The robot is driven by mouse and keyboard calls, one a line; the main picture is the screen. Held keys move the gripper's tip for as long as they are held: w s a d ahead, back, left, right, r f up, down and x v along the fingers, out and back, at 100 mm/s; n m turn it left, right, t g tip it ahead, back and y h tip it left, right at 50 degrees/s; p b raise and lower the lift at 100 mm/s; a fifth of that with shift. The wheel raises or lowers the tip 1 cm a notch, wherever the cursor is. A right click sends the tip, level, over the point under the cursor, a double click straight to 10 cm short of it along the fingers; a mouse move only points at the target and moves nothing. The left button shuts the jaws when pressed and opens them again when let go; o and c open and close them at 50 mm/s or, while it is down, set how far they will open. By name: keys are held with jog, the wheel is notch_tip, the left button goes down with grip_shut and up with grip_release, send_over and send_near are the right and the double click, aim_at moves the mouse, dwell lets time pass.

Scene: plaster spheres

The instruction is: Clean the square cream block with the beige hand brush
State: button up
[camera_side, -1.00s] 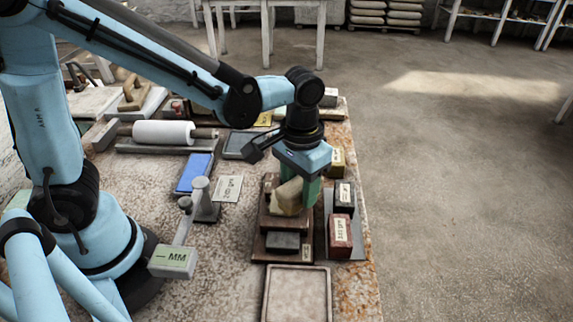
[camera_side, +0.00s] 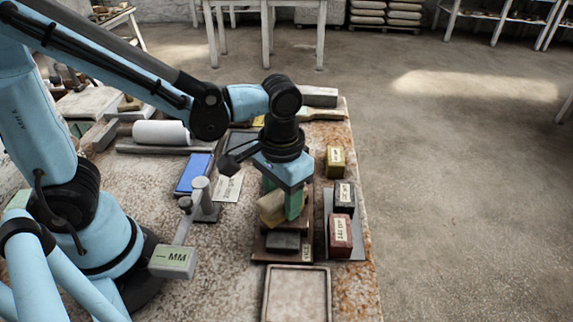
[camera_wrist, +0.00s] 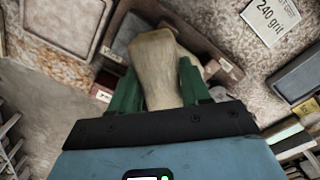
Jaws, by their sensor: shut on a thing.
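My gripper (camera_side: 282,201) has green fingers shut on the beige hand brush (camera_side: 270,206). In the wrist view, my gripper (camera_wrist: 160,88) has the brush (camera_wrist: 155,62) between its fingers, reaching forward past them. The brush is low over a dark brown stepped stand (camera_side: 264,246). A pale cream edge shows just right of the brush in the wrist view, probably the square cream block (camera_wrist: 210,68), mostly hidden behind brush and finger. I cannot tell whether the brush touches it.
A dark grey block (camera_side: 283,242) sits on the stand's front. Red (camera_side: 340,232) and black (camera_side: 344,195) labelled blocks stand on a plate to the right; a yellow one (camera_side: 335,160) is behind. An empty shallow tray (camera_side: 297,268) lies in front. A grey upright fixture (camera_side: 202,200) stands left.

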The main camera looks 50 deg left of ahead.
jog(key=shift+w, duration=2.2)
jog(key=shift+s+r, duration=0.75)
jog(key=shift+s, duration=0.35)
jog(key=shift+f, duration=0.75)
jog(key=shift+s, duration=0.1)
jog(key=shift+s, duration=1)
